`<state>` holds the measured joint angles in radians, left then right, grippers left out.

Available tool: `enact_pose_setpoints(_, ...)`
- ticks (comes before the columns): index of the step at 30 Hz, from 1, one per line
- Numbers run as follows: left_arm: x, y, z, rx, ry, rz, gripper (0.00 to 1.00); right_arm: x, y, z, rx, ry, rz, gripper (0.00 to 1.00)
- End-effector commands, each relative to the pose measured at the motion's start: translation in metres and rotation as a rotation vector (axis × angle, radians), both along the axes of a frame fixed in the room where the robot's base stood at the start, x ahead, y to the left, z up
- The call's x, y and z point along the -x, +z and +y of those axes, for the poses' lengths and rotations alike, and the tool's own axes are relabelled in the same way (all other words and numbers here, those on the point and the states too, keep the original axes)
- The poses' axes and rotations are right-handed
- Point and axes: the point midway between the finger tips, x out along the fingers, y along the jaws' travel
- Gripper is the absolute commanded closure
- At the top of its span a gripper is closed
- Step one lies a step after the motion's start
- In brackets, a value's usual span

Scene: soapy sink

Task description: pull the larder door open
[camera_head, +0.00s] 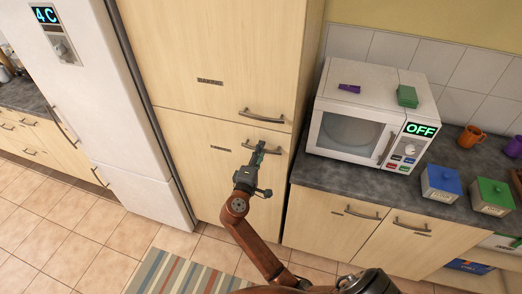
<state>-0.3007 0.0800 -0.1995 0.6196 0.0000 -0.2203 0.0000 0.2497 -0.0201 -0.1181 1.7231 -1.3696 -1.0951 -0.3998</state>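A tall pale wood cabinet stands in the middle, with an upper door (215,45) and a lower door (205,165). My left gripper is out of view.
A white fridge (95,100) stands left of the cabinet. To the right, a counter holds a microwave (362,122), a blue box (440,183), a green box (492,196) and an orange mug (470,137). A striped rug (180,274) lies on the tiled floor in front.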

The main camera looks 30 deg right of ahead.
Motion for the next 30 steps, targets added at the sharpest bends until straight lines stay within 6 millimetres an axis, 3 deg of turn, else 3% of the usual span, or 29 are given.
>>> enact_pose_setpoints(11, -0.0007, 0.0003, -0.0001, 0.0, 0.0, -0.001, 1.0, -0.0048, 0.0, -0.0054, 0.0, 0.001, 0.0, 0.71)
enact_pose_setpoints(23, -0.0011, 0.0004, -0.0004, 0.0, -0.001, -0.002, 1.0, -0.0045, -0.0003, -0.0052, -0.001, 0.0, 0.001, 0.99)
enact_pose_setpoints(30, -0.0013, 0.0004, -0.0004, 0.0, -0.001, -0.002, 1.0, -0.0045, -0.0004, -0.0052, -0.001, 0.0, 0.001, 1.0)
